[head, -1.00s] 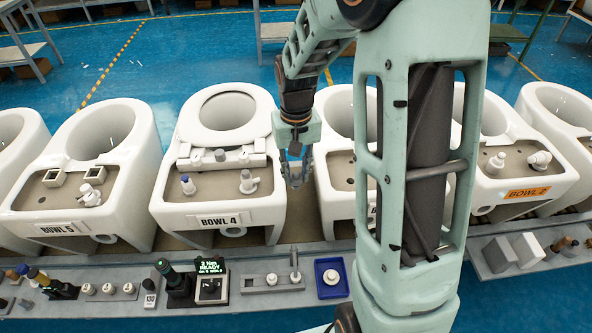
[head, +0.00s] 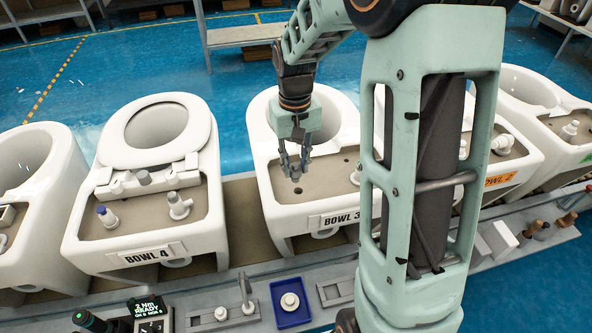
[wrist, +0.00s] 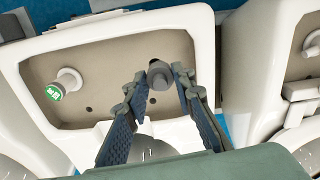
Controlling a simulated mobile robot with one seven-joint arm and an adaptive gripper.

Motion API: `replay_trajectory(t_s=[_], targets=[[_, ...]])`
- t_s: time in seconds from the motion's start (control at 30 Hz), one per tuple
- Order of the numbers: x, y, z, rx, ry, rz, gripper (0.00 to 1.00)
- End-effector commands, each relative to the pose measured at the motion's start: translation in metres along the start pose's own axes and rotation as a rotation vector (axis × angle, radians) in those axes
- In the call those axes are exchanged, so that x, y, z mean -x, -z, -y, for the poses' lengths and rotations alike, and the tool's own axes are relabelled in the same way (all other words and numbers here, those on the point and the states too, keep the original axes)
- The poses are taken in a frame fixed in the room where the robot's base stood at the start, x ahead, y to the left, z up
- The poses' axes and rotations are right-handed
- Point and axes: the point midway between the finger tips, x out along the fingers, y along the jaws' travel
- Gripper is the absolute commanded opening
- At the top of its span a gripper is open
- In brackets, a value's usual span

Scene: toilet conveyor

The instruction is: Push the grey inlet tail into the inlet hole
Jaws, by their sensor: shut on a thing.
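My gripper (head: 293,172) is over the beige deck of the bowl labelled BOWL 3 (head: 262,170), pointing down. In the wrist view my gripper (wrist: 158,78) has its fingertips on either side of the short grey inlet tail (wrist: 158,72), shut on it. A dark round hole (head: 298,190) shows in the deck just below the fingertips in the head view. I take it for the inlet hole, but cannot tell whether the tail is lined up with it or touches the deck. The tail is hard to make out between the fingers in the head view.
A white fitting with a green top (wrist: 65,83) stands on the same deck. BOWL 4 (head: 80,225) is at left with its seat and fittings. A blue tray (head: 277,312) holds a white round part on the front ledge. My arm hides part of BOWL 3.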

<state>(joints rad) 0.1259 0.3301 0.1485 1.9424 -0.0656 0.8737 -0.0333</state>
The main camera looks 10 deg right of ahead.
Motion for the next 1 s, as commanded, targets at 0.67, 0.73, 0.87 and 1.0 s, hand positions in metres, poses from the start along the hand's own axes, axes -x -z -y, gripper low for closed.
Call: replay_trajectory(t_s=[0.67,0.73,0.87,1.0], targets=[[0.003,0.012,0.000,0.443,0.002,-0.001,0.02],[0.003,0.012,0.000,0.443,0.002,-0.001,0.02],[0.004,0.012,0.000,0.450,0.003,-0.001,0.02],[-0.003,0.012,-0.001,0.453,0.003,-0.001,0.02]])
